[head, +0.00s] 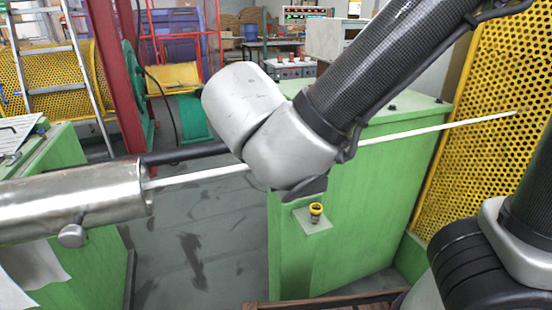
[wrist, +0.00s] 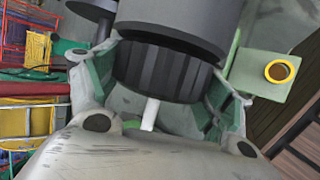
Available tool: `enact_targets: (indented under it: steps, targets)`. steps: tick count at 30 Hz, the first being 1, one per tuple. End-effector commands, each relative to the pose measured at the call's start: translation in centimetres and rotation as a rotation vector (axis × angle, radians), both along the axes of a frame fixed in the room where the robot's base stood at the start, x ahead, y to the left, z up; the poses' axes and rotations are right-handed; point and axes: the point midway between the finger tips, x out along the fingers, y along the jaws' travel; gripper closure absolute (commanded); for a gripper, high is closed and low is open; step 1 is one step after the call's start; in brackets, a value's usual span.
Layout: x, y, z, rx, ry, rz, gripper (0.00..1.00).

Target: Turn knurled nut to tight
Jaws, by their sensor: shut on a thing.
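The knurled nut (wrist: 160,70) is a dark, ribbed ring on the end of a wider dark cylinder (wrist: 178,22) in the wrist view. My gripper (wrist: 168,76) is shut on the nut, with one finger on its left side and one on its right. A short white rod (wrist: 151,114) shows between the nut and my grey palm. In the head view I cannot make out the nut or my gripper; my arm covers the middle. How tight the nut sits cannot be told.
A shiny metal tube (head: 75,200) with a round side knob (head: 72,236) lies at the left. A thin white rod (head: 440,128) runs right from it, behind my arm. A green cabinet (head: 350,220) carries a yellow-rimmed button (head: 316,209). Yellow mesh (head: 500,75) stands at the right.

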Motion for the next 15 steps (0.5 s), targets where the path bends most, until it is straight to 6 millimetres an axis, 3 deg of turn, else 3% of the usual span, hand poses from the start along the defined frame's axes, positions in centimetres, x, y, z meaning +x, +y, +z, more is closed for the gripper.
enact_targets:
  steps: [11,12,15]
  targets:
    - [0.0,-0.02,-0.01,0.001,-0.006,0.0,0.44]
    - [0.0,-0.02,-0.01,0.001,-0.006,0.0,0.18]
    - [0.01,-0.03,-0.01,0.001,-0.006,0.0,0.0]
